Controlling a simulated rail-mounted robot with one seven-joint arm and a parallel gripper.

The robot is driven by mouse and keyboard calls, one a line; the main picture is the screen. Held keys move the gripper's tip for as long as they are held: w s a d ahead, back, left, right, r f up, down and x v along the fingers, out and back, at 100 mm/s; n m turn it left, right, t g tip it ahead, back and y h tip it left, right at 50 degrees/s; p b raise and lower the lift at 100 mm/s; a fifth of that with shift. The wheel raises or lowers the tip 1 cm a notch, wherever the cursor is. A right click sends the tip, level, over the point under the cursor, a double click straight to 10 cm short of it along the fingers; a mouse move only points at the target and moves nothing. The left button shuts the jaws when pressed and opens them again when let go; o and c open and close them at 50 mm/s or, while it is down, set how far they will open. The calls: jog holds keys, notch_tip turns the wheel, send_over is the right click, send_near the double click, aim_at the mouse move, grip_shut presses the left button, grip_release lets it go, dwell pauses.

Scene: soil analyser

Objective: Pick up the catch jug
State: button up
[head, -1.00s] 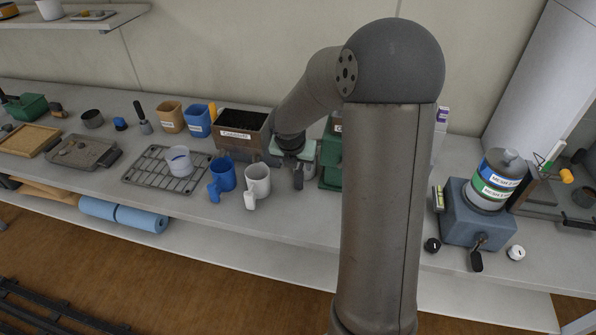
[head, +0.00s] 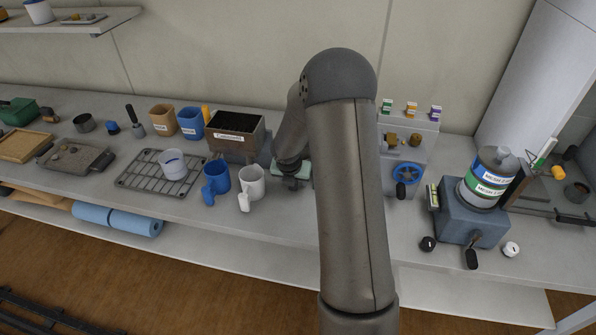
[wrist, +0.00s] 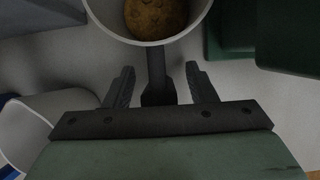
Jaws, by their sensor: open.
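In the wrist view a pale round jug (wrist: 112,24) with a dark handle (wrist: 157,72) stands at the top, seen from above, with a brown lump inside; I take it as the catch jug. My gripper (wrist: 160,68) is open, its two dark fingers on either side of the handle with a visible gap to each. In the head view my gripper's pale green body (head: 291,172) shows low over the bench, partly behind my arm. My arm hides the jug and the fingertips there.
A white mug (head: 251,182) and a blue mug (head: 216,180) stand left of my gripper. A soil-filled box (head: 236,135) stands behind. A dark green object (wrist: 287,40) is close on the wrist view's right. A blue-wheeled device (head: 405,160) stands right of my arm.

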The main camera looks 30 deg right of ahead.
grip_shut()
jog(key=shift+r, duration=0.2)
